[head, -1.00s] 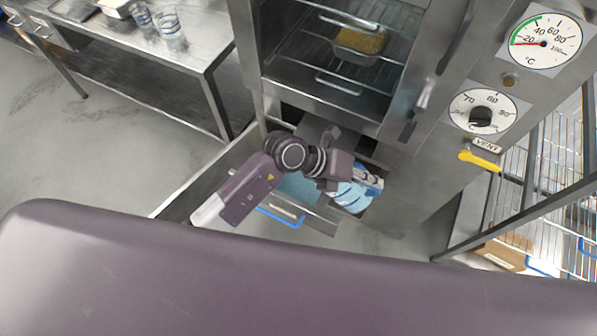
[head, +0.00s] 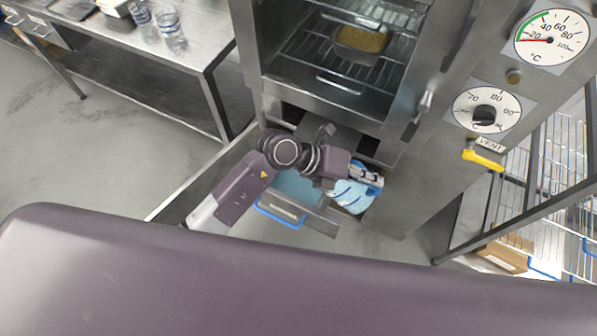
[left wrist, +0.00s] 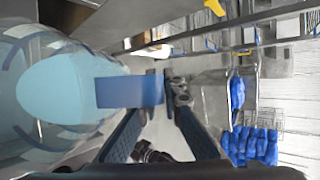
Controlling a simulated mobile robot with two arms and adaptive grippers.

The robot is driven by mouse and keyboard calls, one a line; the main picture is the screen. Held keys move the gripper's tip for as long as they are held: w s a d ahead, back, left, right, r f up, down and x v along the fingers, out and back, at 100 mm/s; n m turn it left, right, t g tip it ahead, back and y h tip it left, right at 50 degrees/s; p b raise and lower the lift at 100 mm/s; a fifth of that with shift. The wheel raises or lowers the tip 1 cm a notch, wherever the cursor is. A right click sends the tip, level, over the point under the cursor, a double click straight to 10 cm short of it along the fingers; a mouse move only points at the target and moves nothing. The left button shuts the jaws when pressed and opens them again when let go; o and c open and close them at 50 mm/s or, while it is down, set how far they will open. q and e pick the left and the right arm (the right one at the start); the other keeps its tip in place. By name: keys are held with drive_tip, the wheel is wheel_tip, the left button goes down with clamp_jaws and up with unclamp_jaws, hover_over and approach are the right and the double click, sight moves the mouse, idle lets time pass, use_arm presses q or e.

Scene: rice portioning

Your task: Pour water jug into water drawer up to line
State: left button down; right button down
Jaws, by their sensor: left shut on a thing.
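The water jug (head: 346,198) is a clear, bluish vessel with a blue handle (left wrist: 128,92). My left gripper (head: 372,180) is shut on the handle, and the jug hangs beside the right end of the open water drawer. In the left wrist view the jug (left wrist: 62,92) fills the left side, with light blue inside, and my left gripper (left wrist: 166,84) shows its dark fingers at the handle. The water drawer (head: 318,220) is pulled out below the cabinet, with light blue water (head: 297,187) in it. My arm hides part of the drawer; I cannot make out its line. My right gripper is not in view.
The steel cabinet (head: 415,185) stands behind the drawer, its upper chamber open with a tray of yellow food (head: 361,39) on a rack. A steel table (head: 205,55) with clear glasses is at the upper left. A wire rack (head: 545,190) stands at right. Floor is clear at left.

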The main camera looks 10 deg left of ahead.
use_arm(q)
drive_tip(key=shift+w+d, duration=0.1)
drive_tip(key=shift+d, duration=0.1)
drive_tip(key=shift+a+r+b, duration=0.15)
drive_tip(key=shift+a+b, duration=0.15)
drive_tip(key=shift+a, duration=0.1)
drive_tip(key=shift+d+h, duration=0.25)
drive_tip(key=shift+h, duration=0.05)
drive_tip(key=shift+a+b, duration=0.1)
drive_tip(key=shift+b, duration=0.2)
drive_tip(key=shift+a+r, duration=0.1)
drive_tip(key=shift+a, duration=0.15)
drive_tip(key=shift+d+b, duration=0.2)
drive_tip(key=shift+b, duration=0.15)
drive_tip(key=shift+a, duration=0.1)
